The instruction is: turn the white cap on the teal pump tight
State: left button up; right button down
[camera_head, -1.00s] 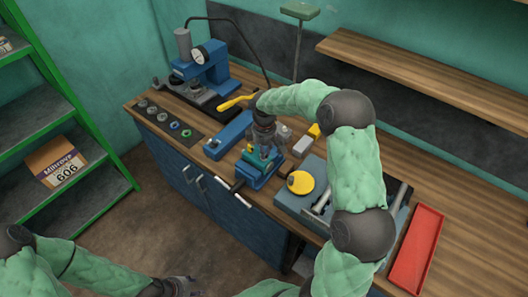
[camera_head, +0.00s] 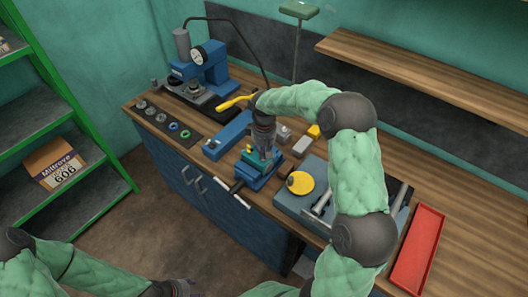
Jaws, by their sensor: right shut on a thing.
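The teal pump (camera_head: 256,160) sits in the jaws of a blue vise (camera_head: 254,177) at the bench's front edge. My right gripper (camera_head: 266,153) points straight down over the pump, with its fingers closed around the pump's top. The white cap is almost wholly hidden between the fingers, so I cannot tell how it is seated. My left gripper (camera_head: 184,288) is low at the bottom edge, away from the bench and partly cut off; its fingers are too unclear to read.
A yellow round thing (camera_head: 300,183) and a grey-blue tray (camera_head: 291,205) stand right of the vise, with a red tray (camera_head: 417,247) farther right. A blue press (camera_head: 203,72) stands at the back left. A wooden shelf (camera_head: 400,65) juts from the wall.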

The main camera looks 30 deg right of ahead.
jog(key=shift+w, duration=0.1)
jog(key=c, duration=1.2)
grip_release()
notch_tip(320, 180, up, 12)
jog(key=shift+r, duration=0.1)
